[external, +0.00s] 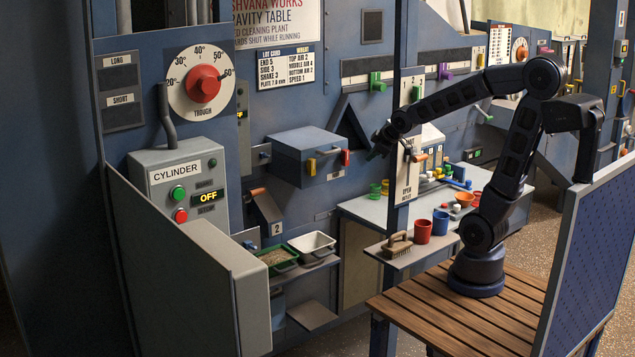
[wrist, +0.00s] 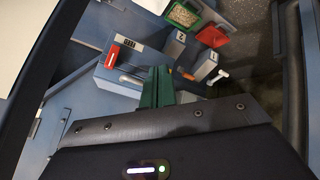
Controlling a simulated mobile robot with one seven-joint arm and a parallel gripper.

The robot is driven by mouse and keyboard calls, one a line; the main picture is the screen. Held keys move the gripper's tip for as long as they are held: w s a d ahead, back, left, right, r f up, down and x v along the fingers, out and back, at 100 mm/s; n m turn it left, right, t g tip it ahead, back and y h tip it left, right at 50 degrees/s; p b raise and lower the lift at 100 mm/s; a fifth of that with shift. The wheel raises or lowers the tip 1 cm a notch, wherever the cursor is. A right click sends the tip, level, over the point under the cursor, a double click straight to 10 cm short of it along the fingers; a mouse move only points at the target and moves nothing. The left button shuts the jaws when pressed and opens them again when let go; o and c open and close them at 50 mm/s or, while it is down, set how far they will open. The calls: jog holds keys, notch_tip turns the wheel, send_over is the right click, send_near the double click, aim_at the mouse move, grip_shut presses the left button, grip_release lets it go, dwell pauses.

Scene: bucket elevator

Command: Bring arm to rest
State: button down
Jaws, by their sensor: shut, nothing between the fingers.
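My arm (external: 512,130) rises from its base on a slatted wooden stand and reaches left, bent at a high elbow. My gripper (external: 374,153) is at the far end, in front of the blue machine wall and near a dark upright post, to the right of a grey-blue box with levers (external: 308,155). In the wrist view the green fingers (wrist: 157,84) are together and hold nothing.
A green tray of grain (external: 277,258) and a white tray (external: 312,243) sit below the box. A blue panel (external: 590,265) stands right of my base.

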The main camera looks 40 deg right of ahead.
jog(key=s+d+m+g, duration=0.1)
jog(key=s+d+m, duration=0.2)
jog(key=s, duration=0.3)
jog(key=s+d+r+m+g, duration=0.1)
jog(key=s+d+m, duration=0.1)
jog(key=s, duration=0.4)
jog(key=s+d+r+m+g+h, duration=0.1)
jog(key=s+d+m, duration=0.2)
jog(key=s+d, duration=0.2)
jog(key=shift+s+r+m+g, duration=0.15)
jog(key=shift+s+m+g, duration=0.15)
jog(key=shift+s, duration=0.75)
